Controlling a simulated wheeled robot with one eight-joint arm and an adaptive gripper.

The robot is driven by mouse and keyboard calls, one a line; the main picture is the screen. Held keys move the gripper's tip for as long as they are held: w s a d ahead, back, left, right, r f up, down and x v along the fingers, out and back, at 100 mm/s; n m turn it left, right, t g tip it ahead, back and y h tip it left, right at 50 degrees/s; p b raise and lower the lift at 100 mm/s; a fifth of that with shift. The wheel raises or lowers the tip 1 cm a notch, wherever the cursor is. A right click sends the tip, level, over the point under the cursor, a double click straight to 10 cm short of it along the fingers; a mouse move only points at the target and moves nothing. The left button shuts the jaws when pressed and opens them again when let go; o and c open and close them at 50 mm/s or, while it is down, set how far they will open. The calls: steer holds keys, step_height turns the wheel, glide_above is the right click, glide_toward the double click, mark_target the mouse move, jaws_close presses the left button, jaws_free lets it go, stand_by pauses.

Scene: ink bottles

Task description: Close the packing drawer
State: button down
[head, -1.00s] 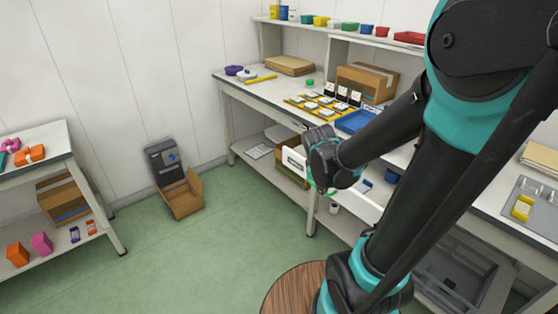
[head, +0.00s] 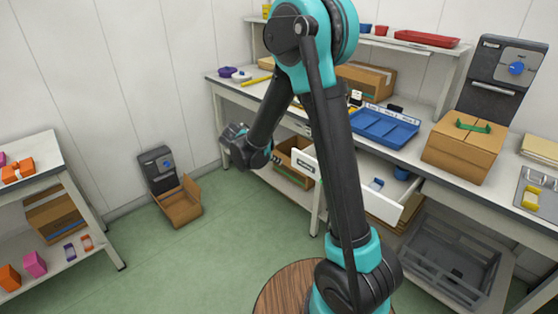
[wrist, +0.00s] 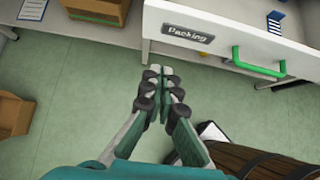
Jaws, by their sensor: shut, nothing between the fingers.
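The white packing drawer (head: 384,206) stands pulled out under the workbench in the head view, partly hidden behind my arm. Its front (wrist: 225,43) shows in the wrist view, with a dark "Packing" label (wrist: 188,33) and a green bar handle (wrist: 260,63). A blue and white item (head: 377,184) lies inside the drawer. My gripper (wrist: 160,71) is shut and empty, with its fingertips in front of the drawer and left of the handle. It shows left of the drawer in the head view (head: 234,136). I see no contact with the drawer.
The workbench (head: 465,177) carries a blue tray (head: 375,128) and a cardboard box with a green handle (head: 463,143). A grey crate (head: 440,250) sits below it.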

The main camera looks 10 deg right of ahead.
mark_target(298, 164)
steer(key=shift+w+d+f, duration=0.95)
steer(key=shift+d, duration=0.3)
steer(key=shift+w+d+f, duration=0.9)
steer(key=shift+w+d, duration=0.1)
steer(key=shift+d, duration=0.3)
steer(key=shift+w+d+f, duration=0.95)
steer(key=shift+d, duration=0.3)
steer(key=w+d, duration=0.4)
steer(key=d, duration=0.2)
steer(key=w+d, duration=0.5)
steer(key=d, duration=0.1)
steer(key=w+d, duration=0.5)
steer(key=d, duration=0.1)
steer(key=shift+w+d, duration=0.15)
steer(key=shift+w+d+r, duration=0.1)
steer(key=shift+w+d, duration=0.05)
steer(key=shift+d, duration=0.05)
